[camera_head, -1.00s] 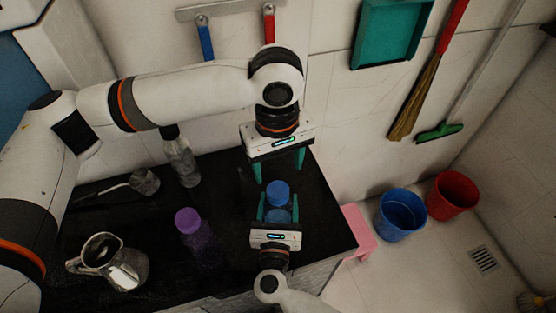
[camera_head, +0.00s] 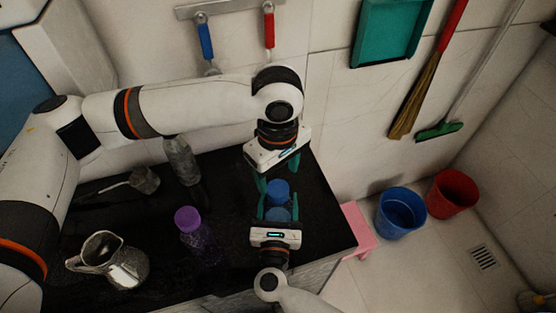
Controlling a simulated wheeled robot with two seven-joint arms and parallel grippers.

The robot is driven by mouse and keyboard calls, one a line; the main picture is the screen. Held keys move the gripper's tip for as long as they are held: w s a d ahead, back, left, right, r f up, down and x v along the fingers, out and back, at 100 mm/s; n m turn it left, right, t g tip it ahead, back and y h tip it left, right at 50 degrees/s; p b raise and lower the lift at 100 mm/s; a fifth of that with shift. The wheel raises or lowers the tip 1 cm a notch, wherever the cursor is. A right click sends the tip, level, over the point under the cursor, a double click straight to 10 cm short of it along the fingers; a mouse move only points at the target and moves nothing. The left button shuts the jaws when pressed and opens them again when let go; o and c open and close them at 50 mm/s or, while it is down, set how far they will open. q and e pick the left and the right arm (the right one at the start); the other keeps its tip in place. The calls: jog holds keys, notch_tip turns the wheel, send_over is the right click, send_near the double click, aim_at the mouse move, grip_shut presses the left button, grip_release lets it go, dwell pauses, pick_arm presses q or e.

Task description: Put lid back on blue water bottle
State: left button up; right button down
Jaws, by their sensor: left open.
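The blue water bottle (camera_head: 278,214) stands at the right part of the black counter. Its blue lid (camera_head: 278,190) shows at the top of the bottle, lined up with it; whether it is fully seated I cannot tell. My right gripper (camera_head: 277,207) comes from the front edge, with its teal fingers on both sides of the bottle's body, shut on it. My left gripper (camera_head: 278,172) is open just behind and above the lid, turned at an angle, its teal fingers apart and nothing between them.
A purple-capped bottle (camera_head: 190,235), a metal pitcher (camera_head: 120,263), a clear bottle (camera_head: 181,160) and a ladle-like metal pot (camera_head: 144,180) stand on the counter (camera_head: 325,225) to the left. A pink stool (camera_head: 358,232), blue bucket (camera_head: 402,214) and red bucket (camera_head: 452,194) stand right, on the floor.

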aim_at(278, 188)
pick_arm(q)
jog(key=shift+f, duration=2.4)
